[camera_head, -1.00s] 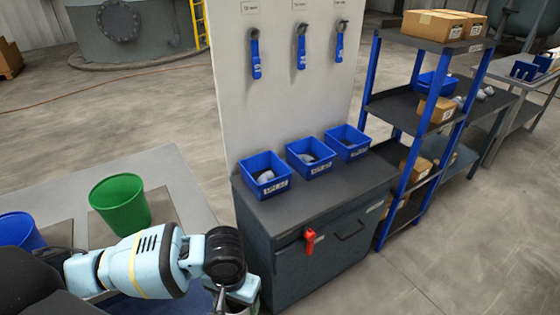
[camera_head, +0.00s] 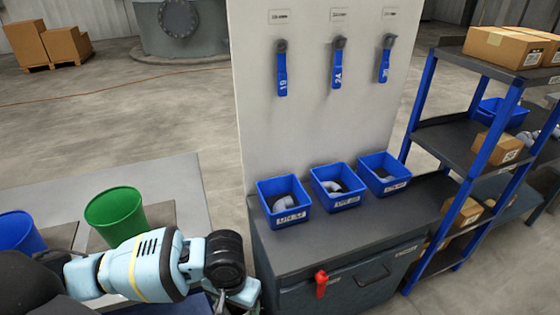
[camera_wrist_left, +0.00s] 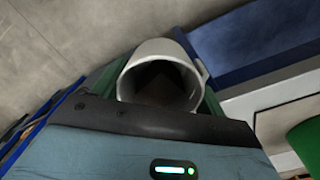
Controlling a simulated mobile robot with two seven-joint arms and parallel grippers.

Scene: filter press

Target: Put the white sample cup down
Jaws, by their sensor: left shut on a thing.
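The white sample cup (camera_wrist_left: 163,47) shows in the left wrist view, its round mouth facing the camera and its inside dark. My left gripper (camera_wrist_left: 160,88) is shut on it, with a finger on each side. The lower part of the cup is hidden. In the head view my left gripper (camera_head: 238,291) is at the bottom edge, partly cut off, left of the dark cabinet; the cup cannot be made out there. My right gripper is in neither view.
A green bucket (camera_head: 116,215) and a blue bucket (camera_head: 20,232) stand at the left. Three blue bins (camera_head: 284,203) sit on the dark cabinet (camera_head: 310,252), whose front top has free room. Blue valve handles hang on a white panel (camera_head: 262,130). Shelves (camera_head: 455,145) stand at the right.

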